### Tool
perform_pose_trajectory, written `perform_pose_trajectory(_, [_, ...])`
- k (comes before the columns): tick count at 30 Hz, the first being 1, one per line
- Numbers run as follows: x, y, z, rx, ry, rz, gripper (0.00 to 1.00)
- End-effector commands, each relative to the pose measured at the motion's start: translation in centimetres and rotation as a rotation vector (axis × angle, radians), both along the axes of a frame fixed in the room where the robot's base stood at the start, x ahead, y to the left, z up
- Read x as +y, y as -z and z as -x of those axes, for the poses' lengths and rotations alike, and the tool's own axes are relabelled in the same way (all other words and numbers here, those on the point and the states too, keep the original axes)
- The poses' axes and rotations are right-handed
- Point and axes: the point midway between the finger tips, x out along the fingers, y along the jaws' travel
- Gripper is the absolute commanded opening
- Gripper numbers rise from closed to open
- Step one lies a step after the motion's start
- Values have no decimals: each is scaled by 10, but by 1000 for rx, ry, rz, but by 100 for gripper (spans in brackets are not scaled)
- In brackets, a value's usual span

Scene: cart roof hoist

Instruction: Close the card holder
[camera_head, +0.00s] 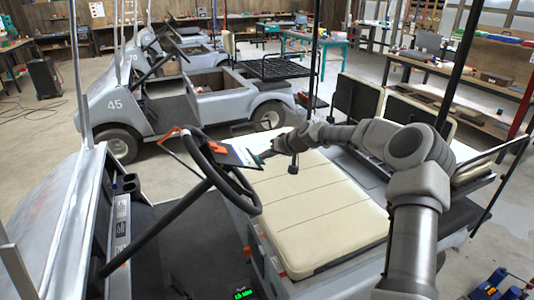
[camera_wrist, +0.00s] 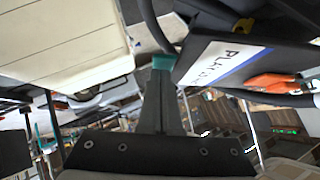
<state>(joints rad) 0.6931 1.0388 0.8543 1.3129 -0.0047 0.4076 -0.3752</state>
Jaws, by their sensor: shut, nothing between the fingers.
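The card holder (camera_head: 236,157) is a dark, flat piece at the steering wheel of the near cart, with a white, blue-striped card showing. In the wrist view the card holder (camera_wrist: 240,60) is at the upper right, its card carrying handwriting and an orange part at its right end. Whether a flap stands open is unclear. My gripper (camera_head: 264,155) reaches in from the right above the seat. Its teal fingertips (camera_wrist: 164,62) are shut and empty, close beside the holder's left end; I cannot tell whether they touch it.
The black steering wheel (camera_head: 240,190) is right by the holder. The cream seat (camera_head: 315,215) lies below my arm. A thin dark post (camera_head: 317,50) rises behind my gripper. Another grey cart (camera_head: 190,100) stands beyond, with open floor between the carts.

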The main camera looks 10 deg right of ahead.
Motion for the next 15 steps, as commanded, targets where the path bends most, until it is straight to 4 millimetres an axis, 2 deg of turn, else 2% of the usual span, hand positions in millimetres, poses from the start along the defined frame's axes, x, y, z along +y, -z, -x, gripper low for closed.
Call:
perform_pose_trajectory(1, [1, 20, 1, 10, 1, -44, 0])
perform_pose_trajectory(3, [5, 31, 1, 20, 1, -103, 0])
perform_pose_trajectory(9, [19, 57, 4, 51, 1, -260, 0])
perform_pose_trajectory(15, [33, 74, 7, 77, 1, -387, 0])
